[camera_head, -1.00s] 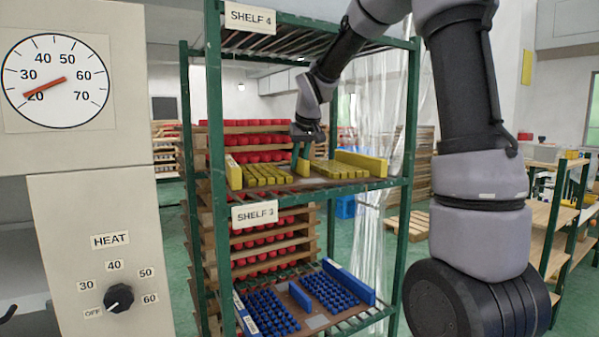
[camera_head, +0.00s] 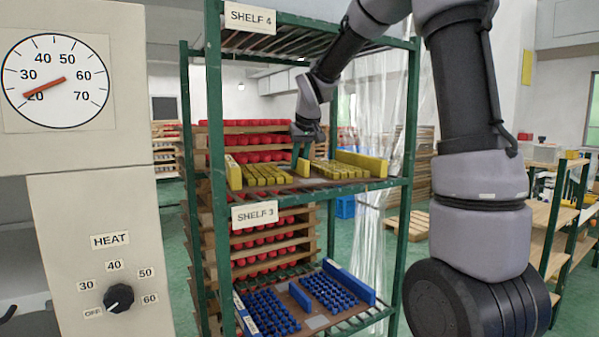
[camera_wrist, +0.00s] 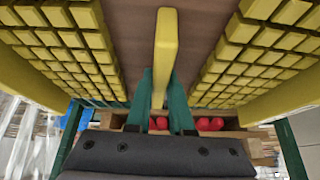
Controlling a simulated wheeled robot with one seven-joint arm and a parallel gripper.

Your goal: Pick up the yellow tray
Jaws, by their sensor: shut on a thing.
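The yellow tray (camera_head: 299,185) is a brown board with rows of yellow blocks, yellow side walls and a yellow upright handle. It is at the rack level above the SHELF 3 label; I cannot tell whether it touches the slats. My gripper (camera_head: 301,160) reaches down over its middle from above. In the wrist view the yellow handle (camera_wrist: 165,45) stands between the green fingers of my gripper (camera_wrist: 161,100), which is shut on it. Block rows lie left and right of the handle on the brown board (camera_wrist: 132,35).
A blue tray (camera_head: 318,320) sits on the level below. Green rack posts (camera_head: 215,130) stand at the tray's sides, with another slatted level above. Boards of red items (camera_head: 262,140) are stacked behind. A panel with a HEAT knob (camera_head: 118,298) is at the left.

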